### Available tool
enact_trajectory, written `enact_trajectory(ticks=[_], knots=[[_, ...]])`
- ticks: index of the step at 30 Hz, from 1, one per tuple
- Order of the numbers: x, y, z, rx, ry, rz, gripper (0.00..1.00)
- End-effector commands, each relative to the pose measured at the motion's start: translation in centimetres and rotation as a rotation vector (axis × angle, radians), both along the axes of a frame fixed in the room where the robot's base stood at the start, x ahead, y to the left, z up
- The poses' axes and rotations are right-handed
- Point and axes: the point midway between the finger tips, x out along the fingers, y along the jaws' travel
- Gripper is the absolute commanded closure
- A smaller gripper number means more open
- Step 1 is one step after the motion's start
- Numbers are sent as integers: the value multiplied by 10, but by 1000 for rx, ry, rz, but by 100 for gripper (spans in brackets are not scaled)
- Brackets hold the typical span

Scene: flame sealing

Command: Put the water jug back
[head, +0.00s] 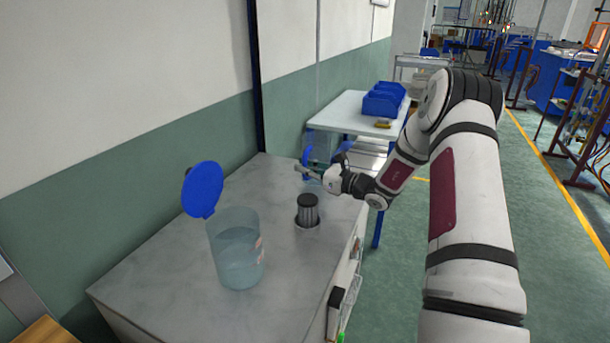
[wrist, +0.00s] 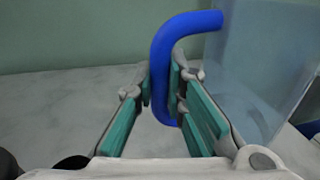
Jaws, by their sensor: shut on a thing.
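The water jug is a clear, see-through vessel (wrist: 255,65) with a blue handle (wrist: 185,24), on the right of the wrist view. My gripper (wrist: 160,92) is shut on the handle, with its green-padded fingers on either side of it. In the head view my gripper (head: 302,171) is at the far end of the grey bench, and the jug (head: 320,146) shows faintly behind it. The jug looks upright. I cannot tell whether its base touches the bench.
A clear bucket of water (head: 236,262) with its blue lid (head: 204,189) raised stands on the grey bench (head: 170,270). A dark ribbed cylinder (head: 308,209) sits in a round opening nearer my gripper. A white table (head: 350,113) with blue bins (head: 383,100) is beyond.

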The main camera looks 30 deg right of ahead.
Motion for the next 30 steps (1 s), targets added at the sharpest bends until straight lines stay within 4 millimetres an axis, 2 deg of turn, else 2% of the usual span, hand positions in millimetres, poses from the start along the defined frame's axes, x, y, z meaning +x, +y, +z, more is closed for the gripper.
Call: enact_trajectory(ticks=[4, 17, 18, 20, 30], knots=[[0, 0, -18, 0, -2, 0, 100], [0, -1, -24, -2, -3, -1, 100], [0, 0, -24, -1, -2, -1, 79], [0, 0, -24, -1, -2, -1, 68], [0, 0, -22, -1, -2, -1, 68]])
